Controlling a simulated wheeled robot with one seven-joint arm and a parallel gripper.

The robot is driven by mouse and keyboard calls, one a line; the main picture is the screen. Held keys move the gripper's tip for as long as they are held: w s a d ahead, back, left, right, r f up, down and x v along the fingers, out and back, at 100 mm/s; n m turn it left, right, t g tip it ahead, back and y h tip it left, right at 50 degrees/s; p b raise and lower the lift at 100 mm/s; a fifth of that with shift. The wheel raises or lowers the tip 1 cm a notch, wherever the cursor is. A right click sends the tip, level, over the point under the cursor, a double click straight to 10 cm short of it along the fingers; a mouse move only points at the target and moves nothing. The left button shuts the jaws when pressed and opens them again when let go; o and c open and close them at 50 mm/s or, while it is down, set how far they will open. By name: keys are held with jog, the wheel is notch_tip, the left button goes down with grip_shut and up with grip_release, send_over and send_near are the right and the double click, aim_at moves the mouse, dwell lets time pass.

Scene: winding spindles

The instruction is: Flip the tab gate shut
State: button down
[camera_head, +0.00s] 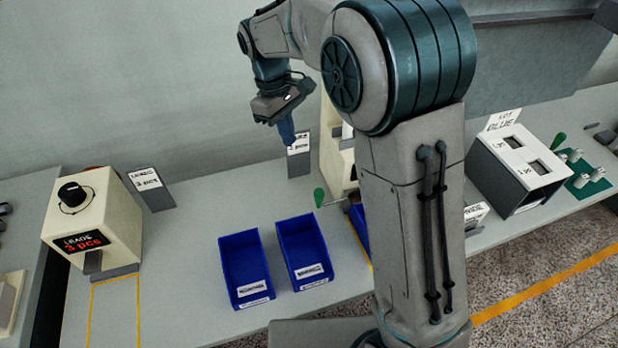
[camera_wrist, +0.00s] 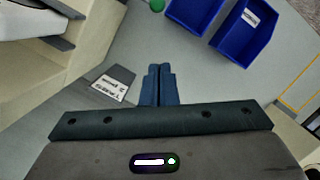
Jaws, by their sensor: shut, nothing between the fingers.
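No part shows clearly as the tab gate, and I cannot tell which piece it is. A cream machine (camera_head: 333,150) stands partly hidden behind my arm, with a green-knobbed lever (camera_head: 319,197) at its front. In the wrist view a cream machine (camera_wrist: 95,45) fills the left side, and the green knob (camera_wrist: 157,5) shows at the top edge. My gripper (camera_head: 287,138) points down above the back of the table, left of that machine, near a small sign card (camera_head: 299,144). In the wrist view its fingers (camera_wrist: 159,70) are together and empty, apart from everything.
Two blue bins (camera_head: 243,238) (camera_head: 322,270) stand on the table in front. A cream box with a red display (camera_head: 107,205) is at the left. A white-topped box (camera_head: 517,170) stands at the right. The table between the left box and bins is clear.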

jog(key=shift+f, duration=0.1)
jog(key=s+d+f+p, duration=0.1)
jog(key=d+f, duration=0.1)
jog(key=f, duration=0.3)
jog(key=s+d+f+p, duration=0.1)
jog(key=s+d+f, duration=0.1)
jog(key=f, duration=0.4)
jog(key=shift+s+d+p, duration=0.3)
jog(key=shift+p, duration=0.05)
